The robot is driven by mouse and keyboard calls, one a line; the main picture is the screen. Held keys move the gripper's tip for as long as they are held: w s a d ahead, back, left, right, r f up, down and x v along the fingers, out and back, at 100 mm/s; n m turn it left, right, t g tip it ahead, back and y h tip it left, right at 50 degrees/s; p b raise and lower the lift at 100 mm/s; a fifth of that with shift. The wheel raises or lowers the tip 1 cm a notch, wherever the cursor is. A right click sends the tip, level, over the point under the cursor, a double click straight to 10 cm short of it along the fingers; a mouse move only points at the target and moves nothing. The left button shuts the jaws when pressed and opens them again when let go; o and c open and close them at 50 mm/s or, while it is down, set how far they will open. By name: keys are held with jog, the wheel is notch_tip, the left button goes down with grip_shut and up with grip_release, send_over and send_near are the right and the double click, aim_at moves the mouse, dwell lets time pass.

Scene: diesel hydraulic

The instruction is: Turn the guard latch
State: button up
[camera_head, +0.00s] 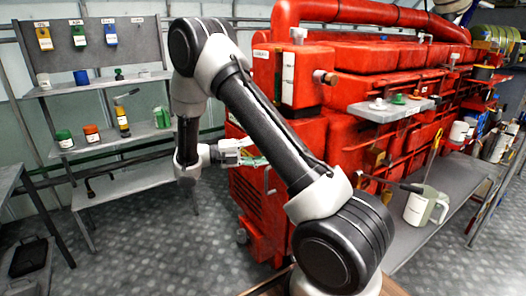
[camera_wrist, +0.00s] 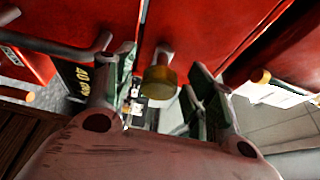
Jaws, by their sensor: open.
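My gripper (camera_head: 258,157) is at the left end of the red diesel engine (camera_head: 262,190), close to its side, in the head view. In the wrist view my gripper (camera_wrist: 160,85) is open, with its green-padded fingers spread left and right. A short brass-yellow knob (camera_wrist: 159,82) on a reddish stem shows between the fingers. It looks like the guard latch, but I cannot be sure. I see no clear contact between the fingers and the knob. In the head view the knob cannot be made out behind my gripper.
Another yellow-tipped part (camera_wrist: 262,76) is at the right. A grey shelf rack (camera_head: 110,80) with jars stands left. A small tray (camera_head: 392,112) juts from the engine.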

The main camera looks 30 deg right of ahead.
jog(key=v, duration=1.1)
jog(key=shift+a, duration=0.3)
jog(key=shift+w, duration=0.1)
jog(key=s+f+m+y, duration=0.2)
jog(key=s+f+m, duration=0.1)
jog(key=f+m, duration=0.35)
jog(key=s+d+r+m+y, duration=0.1)
jog(key=s+r+m+y, duration=0.1)
jog(key=s+m+y, duration=0.65)
jog(key=s+d+r+m+t+y, duration=0.2)
jog(key=s+r+m+t, duration=0.3)
jog(key=s+r+m, duration=0.3)
jog(key=s+d+r+m+t+y, duration=0.3)
jog(key=s+r+m+t+y, duration=0.1)
jog(key=s+r+m, duration=0.4)
notch_tip(320, 180, up, 2)
jog(key=shift+s+r+m+t, duration=0.2)
jog(key=shift+s+m+t, duration=0.25)
jog(key=shift+t, duration=0.45)
